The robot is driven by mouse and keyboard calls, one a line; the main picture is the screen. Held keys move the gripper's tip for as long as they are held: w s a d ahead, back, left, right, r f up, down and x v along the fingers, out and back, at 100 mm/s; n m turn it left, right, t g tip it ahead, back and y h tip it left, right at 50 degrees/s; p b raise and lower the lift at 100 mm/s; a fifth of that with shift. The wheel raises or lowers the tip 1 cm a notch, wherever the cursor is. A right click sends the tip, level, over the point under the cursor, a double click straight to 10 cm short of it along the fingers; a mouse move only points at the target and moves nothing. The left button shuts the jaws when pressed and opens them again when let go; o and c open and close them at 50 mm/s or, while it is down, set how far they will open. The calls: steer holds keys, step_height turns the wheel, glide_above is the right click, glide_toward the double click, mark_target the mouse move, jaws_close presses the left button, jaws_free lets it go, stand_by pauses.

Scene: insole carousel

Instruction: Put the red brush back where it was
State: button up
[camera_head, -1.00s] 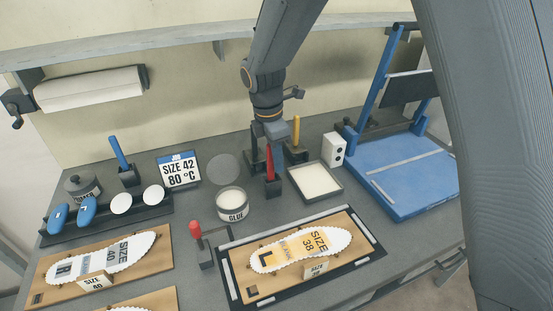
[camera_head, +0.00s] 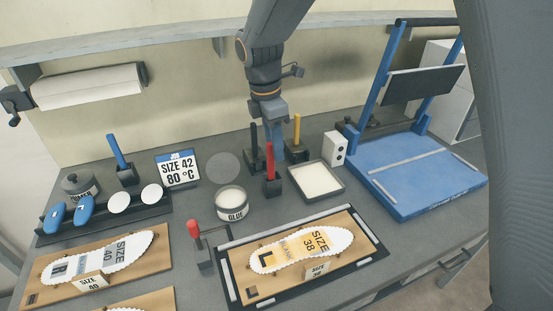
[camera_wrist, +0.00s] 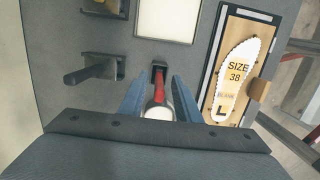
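The red brush (camera_head: 270,160) stands upright in its small black holder (camera_head: 271,185), between the glue jar (camera_head: 232,205) and a white tray. My gripper (camera_head: 278,154) hangs just behind the brush in the head view, its blue fingers pointing down. In the wrist view, the red brush (camera_wrist: 160,84) shows between the two spread fingers of my gripper (camera_wrist: 160,78), with gaps on both sides. The gripper is open and holds nothing. The brush's lower end is hidden in the holder.
A black-handled brush (camera_head: 254,136) and a yellow one (camera_head: 297,125) stand close beside the gripper. The white tray (camera_head: 316,181) and a white box (camera_head: 334,148) are to the right. A blue press (camera_head: 410,180) stands farther right. A red-knobbed lever (camera_head: 193,229) stands in front.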

steer(key=r, duration=0.2)
steer(key=r+b, duration=0.1)
steer(key=r, duration=0.4)
steer(key=shift+s+a+r+b, duration=0.2)
steer(key=shift+a+b, duration=0.1)
steer(key=shift+a, duration=0.1)
steer(key=s+d+f+m, duration=0.4)
steer(key=s+d+m, duration=0.1)
steer(key=d+m, duration=0.2)
steer(key=s+d+f+m, duration=0.4)
steer(key=s+d+m, duration=0.1)
steer(key=d+m, duration=0.3)
steer(key=s+d+f+m+y, duration=0.1)
steer(key=s+d+f+m, duration=0.3)
steer(key=d+m, duration=0.4)
steer(key=shift+s+d+f+t, duration=0.3)
steer(key=shift+s+d, duration=0.35)
steer(key=shift+d, duration=0.45)
